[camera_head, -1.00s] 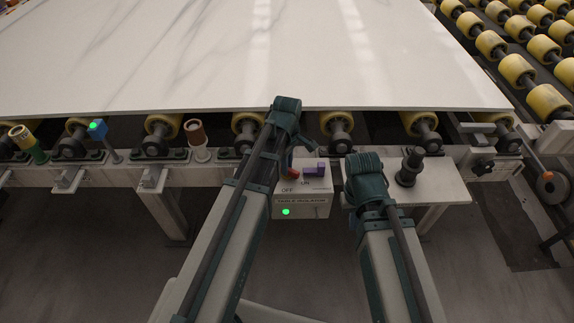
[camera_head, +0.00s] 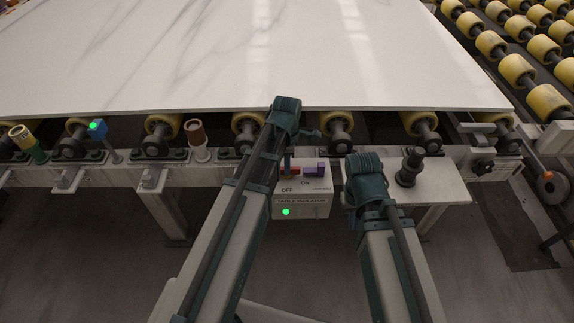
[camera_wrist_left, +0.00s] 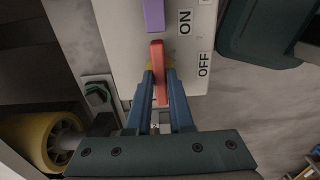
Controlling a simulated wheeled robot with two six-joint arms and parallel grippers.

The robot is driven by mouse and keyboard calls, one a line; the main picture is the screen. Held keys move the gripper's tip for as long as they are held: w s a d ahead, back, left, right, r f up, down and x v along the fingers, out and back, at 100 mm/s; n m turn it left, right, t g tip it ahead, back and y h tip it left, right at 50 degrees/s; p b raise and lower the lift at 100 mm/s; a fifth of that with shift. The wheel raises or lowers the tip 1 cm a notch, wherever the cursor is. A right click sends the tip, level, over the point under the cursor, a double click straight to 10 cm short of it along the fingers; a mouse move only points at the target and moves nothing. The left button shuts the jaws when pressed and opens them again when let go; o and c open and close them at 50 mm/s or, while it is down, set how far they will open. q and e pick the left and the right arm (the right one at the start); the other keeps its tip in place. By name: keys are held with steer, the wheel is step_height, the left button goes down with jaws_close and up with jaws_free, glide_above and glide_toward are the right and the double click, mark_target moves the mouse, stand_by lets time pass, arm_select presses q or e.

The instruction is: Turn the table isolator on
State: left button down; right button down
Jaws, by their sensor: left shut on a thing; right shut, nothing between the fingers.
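The table isolator (camera_head: 302,209) is a pale box with OFF and ON labels and a lit green lamp on its front. Its red handle (camera_head: 296,172) lies at the top, its tip beside a purple block (camera_head: 314,169). In the left wrist view the red handle (camera_wrist_left: 158,60) points up toward the purple block (camera_wrist_left: 154,15), next to ON. My left gripper (camera_wrist_left: 160,88) is shut on the red handle; in the head view my arm mostly hides the fingers. My right gripper (camera_head: 362,172) is just right of the box; its fingers are hidden from view.
A large white marble slab (camera_head: 220,60) lies on yellow rollers (camera_head: 337,122) behind the box. A black knob-like post (camera_head: 409,168) stands on a plate to the right.

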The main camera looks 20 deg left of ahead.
stand_by(0.3)
arm_select(q)
steer(key=c, duration=0.8)
jaws_free()
step_height(320, 180, up, 14)
steer(key=p, duration=1.3)
steer(key=shift+p, duration=0.4)
steer(key=shift+f, duration=0.15)
